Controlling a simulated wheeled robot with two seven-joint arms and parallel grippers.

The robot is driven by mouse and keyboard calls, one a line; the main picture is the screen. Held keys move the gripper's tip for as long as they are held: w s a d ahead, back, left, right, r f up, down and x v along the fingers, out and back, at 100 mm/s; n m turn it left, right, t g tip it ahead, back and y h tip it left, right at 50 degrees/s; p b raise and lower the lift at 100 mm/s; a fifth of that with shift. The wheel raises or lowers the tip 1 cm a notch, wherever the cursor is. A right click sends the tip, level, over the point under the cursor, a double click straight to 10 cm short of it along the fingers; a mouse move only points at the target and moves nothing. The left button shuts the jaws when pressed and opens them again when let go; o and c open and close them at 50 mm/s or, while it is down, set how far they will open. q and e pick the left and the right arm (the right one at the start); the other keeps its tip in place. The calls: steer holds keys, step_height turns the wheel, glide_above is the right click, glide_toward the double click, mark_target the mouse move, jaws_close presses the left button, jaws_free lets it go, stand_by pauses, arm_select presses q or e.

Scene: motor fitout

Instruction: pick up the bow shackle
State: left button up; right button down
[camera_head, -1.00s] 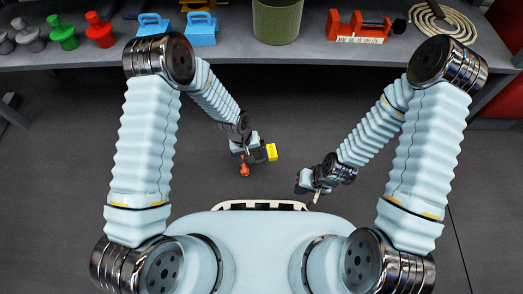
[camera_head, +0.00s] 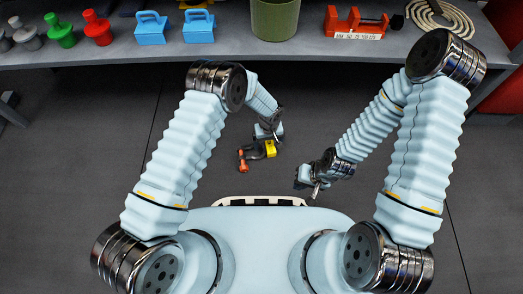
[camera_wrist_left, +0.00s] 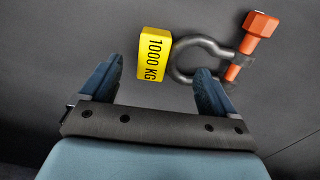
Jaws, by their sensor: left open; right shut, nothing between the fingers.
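The bow shackle has a dark grey bow (camera_wrist_left: 186,58), an orange pin (camera_wrist_left: 243,62) and a yellow block marked 1000 KG (camera_wrist_left: 154,54). It appears to lie on the dark floor; its orange pin (camera_head: 243,161) and yellow block (camera_head: 270,149) show in the head view. My left gripper (camera_wrist_left: 159,66) is open over it. In the wrist view the yellow block is between the finger lines, and the right finger overlaps the bow's lower edge. Contact cannot be told. My right gripper (camera_head: 316,188) is shut and empty, right of the shackle.
A grey bench (camera_head: 225,48) runs along the back. The floor around the shackle is clear.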

mark_target(268, 147)
arm_select(q)
step_height(268, 147, down, 4)
steer(key=shift+s+f+b, duration=0.1)
steer(key=shift+s+b, duration=0.05)
steer(key=shift+b, duration=0.25)
steer(key=c, duration=1.3)
steer(key=shift+r, duration=0.6)
step_height(268, 147, up, 2)
steer(key=shift+r+p, duration=0.2)
steer(key=shift+p, duration=0.4)
steer(key=s+r+p, duration=0.3)
steer(key=s+r, duration=0.6)
steer(key=s, duration=0.5)
steer(key=shift+a+r, duration=0.35)
steer(key=shift+a, duration=0.05)
steer(key=shift+w, duration=0.15)
